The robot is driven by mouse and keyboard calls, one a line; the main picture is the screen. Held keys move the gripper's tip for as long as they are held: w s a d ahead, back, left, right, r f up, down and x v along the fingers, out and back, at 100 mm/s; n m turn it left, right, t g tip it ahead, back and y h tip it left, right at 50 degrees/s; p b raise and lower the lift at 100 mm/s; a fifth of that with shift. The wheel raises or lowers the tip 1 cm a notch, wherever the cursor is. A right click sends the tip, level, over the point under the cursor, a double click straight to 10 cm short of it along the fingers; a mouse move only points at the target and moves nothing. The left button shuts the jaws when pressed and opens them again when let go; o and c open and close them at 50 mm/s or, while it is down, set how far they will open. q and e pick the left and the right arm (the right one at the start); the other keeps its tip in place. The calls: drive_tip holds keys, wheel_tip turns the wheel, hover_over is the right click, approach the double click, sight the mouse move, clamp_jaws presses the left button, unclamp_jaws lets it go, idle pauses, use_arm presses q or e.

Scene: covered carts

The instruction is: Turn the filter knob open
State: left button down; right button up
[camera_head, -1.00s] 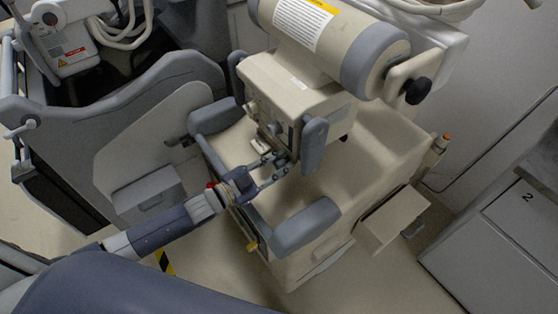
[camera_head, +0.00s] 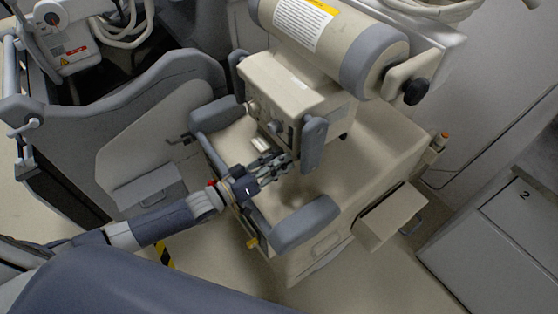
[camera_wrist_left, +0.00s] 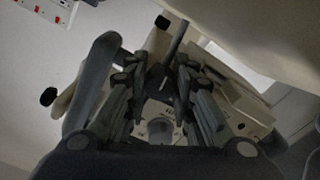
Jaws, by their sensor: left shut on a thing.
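The beige filter box (camera_head: 292,85) sits on the front of the cart (camera_head: 375,150), under a large cylinder. My left gripper (camera_head: 284,161) reaches to the lower front of this box, beside its grey padded handle (camera_head: 313,145). In the left wrist view my left gripper's fingers (camera_wrist_left: 158,72) stand on both sides of a dark piece (camera_wrist_left: 157,84). I take it to be the filter knob, and the fingers are shut on it. The fingers hide most of the knob in the head view, so its angle cannot be told. My right gripper is not in view.
A beige cylinder (camera_head: 330,35) with grey bands lies above the box. Grey bumpers (camera_head: 304,224) edge the cart's front. Another grey cart (camera_head: 160,125) stands at left, and a drawer cabinet (camera_head: 500,245) at right. A small open drawer (camera_head: 392,216) juts from the cart.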

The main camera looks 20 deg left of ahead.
use_arm(q)
drive_tip(key=shift+n, duration=0.7)
drive_tip(key=c, duration=1.3)
unclamp_jaws()
drive_tip(key=shift+c, duration=0.2)
drive_tip(key=shift+a, duration=0.1)
drive_tip(key=shift+s+a+f, duration=0.1)
drive_tip(key=shift+s+a, duration=0.05)
drive_tip(key=shift+s, duration=0.15)
drive_tip(key=v, duration=1.1)
drive_tip(key=shift+a, duration=0.1)
drive_tip(key=shift+s, duration=0.1)
